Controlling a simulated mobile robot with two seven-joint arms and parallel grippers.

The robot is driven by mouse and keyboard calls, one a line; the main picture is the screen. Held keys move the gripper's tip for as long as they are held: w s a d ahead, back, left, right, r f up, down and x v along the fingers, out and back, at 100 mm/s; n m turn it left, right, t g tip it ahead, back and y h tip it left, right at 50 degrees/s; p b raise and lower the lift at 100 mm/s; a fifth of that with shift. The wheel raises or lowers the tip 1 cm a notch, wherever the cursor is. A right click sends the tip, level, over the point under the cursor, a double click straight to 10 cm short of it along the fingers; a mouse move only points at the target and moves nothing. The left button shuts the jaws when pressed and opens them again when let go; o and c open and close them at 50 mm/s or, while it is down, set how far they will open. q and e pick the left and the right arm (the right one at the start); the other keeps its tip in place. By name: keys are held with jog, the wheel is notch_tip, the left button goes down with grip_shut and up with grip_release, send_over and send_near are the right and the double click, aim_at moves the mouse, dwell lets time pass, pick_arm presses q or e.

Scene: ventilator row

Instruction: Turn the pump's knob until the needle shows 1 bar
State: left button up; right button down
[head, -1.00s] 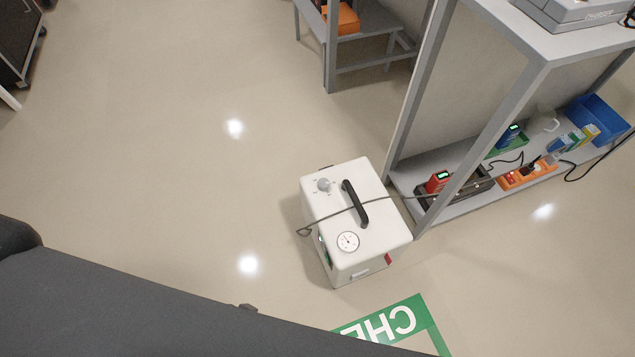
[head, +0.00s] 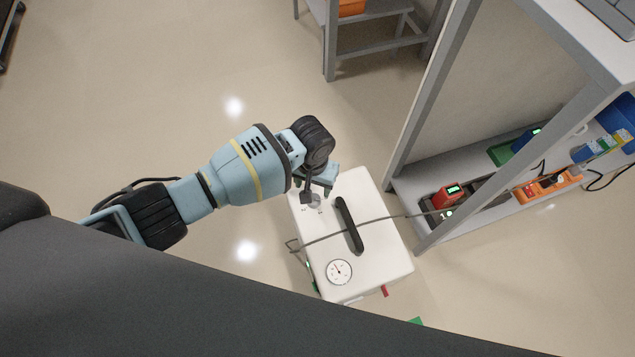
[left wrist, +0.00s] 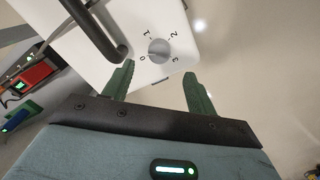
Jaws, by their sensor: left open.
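The white pump (head: 375,240) stands on the floor beside the shelf rack. On its top are a black handle (head: 349,226), a round gauge (head: 339,271) with a thin needle, too small to read exactly, and a grey knob (head: 314,201). In the left wrist view the knob (left wrist: 158,50) is ringed by marks 0, 1, 2 and 3; its pointer direction is hard to tell. My left gripper (head: 318,193) is over the knob and partly hides it in the head view. In the left wrist view the gripper (left wrist: 158,82) is open, the knob just beyond its green fingertips. My right gripper is not in view.
The metal rack (head: 430,232) stands close at the right, with a red device (head: 447,196) and an orange power strip (head: 547,188). Floor at the left is free.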

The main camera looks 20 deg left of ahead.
aim_at(314, 196)
pick_arm(q)
jog(key=shift+w+r, duration=0.1)
jog(key=shift+r, duration=0.05)
jog(key=shift+f+b, duration=0.3)
jog(key=shift+f, duration=0.2)
notch_tip(314, 196, down, 6)
jog(key=b, duration=0.3)
jog(key=shift+f, duration=0.4)
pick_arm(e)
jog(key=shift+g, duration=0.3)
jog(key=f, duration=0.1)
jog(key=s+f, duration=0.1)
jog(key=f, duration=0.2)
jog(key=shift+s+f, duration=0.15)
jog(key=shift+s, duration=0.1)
